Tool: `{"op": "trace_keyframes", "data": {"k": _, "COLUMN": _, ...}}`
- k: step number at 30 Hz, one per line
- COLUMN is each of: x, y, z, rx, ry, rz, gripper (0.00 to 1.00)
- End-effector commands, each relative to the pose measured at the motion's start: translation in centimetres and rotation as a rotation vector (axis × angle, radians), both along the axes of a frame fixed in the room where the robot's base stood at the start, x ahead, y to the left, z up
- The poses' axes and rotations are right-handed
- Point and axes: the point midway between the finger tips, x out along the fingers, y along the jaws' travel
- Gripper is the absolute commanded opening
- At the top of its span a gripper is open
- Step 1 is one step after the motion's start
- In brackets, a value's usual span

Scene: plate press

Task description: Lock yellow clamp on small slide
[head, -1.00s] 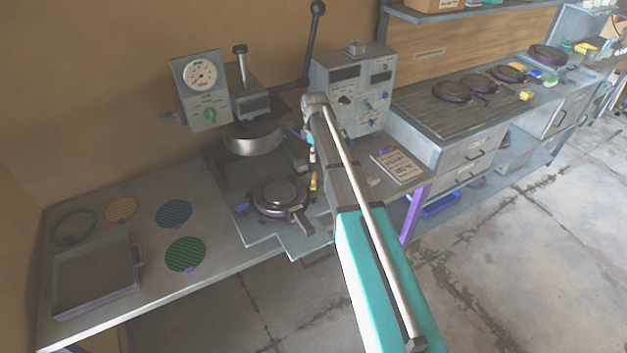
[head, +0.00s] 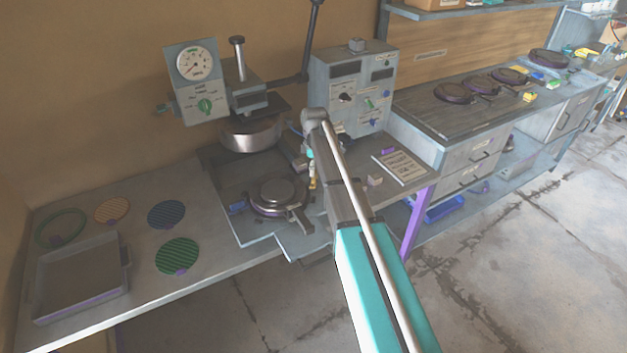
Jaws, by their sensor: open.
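A small yellow-orange clamp handle (head: 313,181) stands roughly upright at the right side of the press base, just left of my arm. A grey slide plate (head: 250,228) sticks out at the front of the press. On it sits a round dark mould (head: 279,194) with a metal top and a handle toward the front right. My gripper (head: 309,160) points down near the clamp. It is mostly hidden behind my own arm; its jaws are open. I cannot tell whether it touches the clamp, nor whether the clamp is locked.
The press head (head: 250,134) hangs above the mould, beside a gauge panel (head: 195,85). A control box (head: 350,90) stands behind my arm. An empty tray (head: 125,260) and several coloured discs lie on the left table. A printed sheet (head: 403,165) lies to the right.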

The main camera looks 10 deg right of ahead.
Motion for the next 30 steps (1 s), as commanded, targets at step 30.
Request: {"op": "trace_keyframes", "data": {"k": 30, "x": 0.0, "y": 0.1, "z": -3.7, "rx": 0.000, "ry": 0.000, "rz": 0.001, "gripper": 0.94}}
